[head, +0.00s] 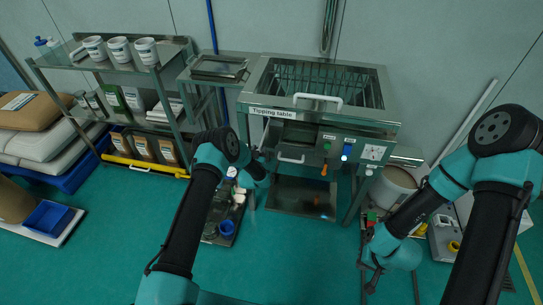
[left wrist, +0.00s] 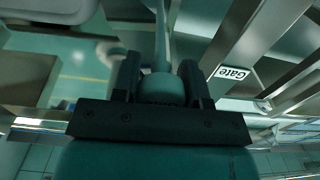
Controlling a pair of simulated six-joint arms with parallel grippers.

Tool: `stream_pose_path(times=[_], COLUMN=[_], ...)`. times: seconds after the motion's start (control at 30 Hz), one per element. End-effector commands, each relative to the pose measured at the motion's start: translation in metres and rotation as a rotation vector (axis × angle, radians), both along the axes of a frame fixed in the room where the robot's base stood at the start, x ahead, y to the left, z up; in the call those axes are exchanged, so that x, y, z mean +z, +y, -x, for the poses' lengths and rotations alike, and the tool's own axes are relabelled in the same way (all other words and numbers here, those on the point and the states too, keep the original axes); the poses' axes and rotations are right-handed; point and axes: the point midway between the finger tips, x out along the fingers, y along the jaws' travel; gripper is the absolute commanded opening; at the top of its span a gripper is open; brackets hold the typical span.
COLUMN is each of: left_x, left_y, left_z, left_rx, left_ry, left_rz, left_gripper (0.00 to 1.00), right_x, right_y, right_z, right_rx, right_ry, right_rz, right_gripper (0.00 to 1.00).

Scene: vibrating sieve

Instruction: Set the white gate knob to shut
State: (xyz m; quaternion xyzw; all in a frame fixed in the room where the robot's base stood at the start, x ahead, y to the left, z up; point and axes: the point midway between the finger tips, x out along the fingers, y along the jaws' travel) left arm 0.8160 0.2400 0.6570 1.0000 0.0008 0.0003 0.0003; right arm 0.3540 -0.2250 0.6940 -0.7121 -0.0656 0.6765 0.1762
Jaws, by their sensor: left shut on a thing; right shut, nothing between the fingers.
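The white gate knob (left wrist: 161,88) shows in the left wrist view as a pale round knob on a stem. My left gripper (left wrist: 160,66) is shut on it, with a dark finger on each side. A "Gate" label (left wrist: 232,73) is on the metal frame to the right of the knob. In the head view my left gripper (head: 260,157) is at the left side of the tipping table (head: 275,100), and my own wrist hides the knob there. My right gripper (head: 371,281) is shut and empty, low in front of the table's right side.
The table's front panel carries a green button (head: 327,146), an orange handle (head: 324,169), a blue-lit switch (head: 346,152) and a dial (head: 373,152). A shelf rack (head: 160,85) stands at the left. A tray with jars (head: 232,225) is below my left wrist. The front floor is open.

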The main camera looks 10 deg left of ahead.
Motion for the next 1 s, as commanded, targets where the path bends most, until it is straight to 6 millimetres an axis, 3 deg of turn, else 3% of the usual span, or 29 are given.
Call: stream_pose_path(times=[0.37,0.4,0.6,1.0], left_x=[0.0014,0.0015,0.0009,0.0001], left_y=[0.0070,0.0070,0.0068,0.0066], left_z=[-0.0031,-0.0032,-0.0025,0.0033], left_rx=[0.007,0.007,0.007,0.007], left_ry=[-0.002,-0.002,-0.001,0.001], left_rz=[-0.001,-0.001,-0.001,-0.001], left_gripper=[0.00,0.44,0.63,0.63], right_x=[0.0000,0.0000,0.0000,0.0000], right_y=[0.0003,0.0003,0.0002,0.0002], right_z=[-0.0001,-0.0001,0.0000,-0.0001], right_rx=[0.001,0.001,0.001,0.001], right_ry=[0.000,0.000,0.000,0.000], right_rz=[0.000,0.000,0.000,0.000], right_gripper=[0.00,0.00,0.00,0.00])
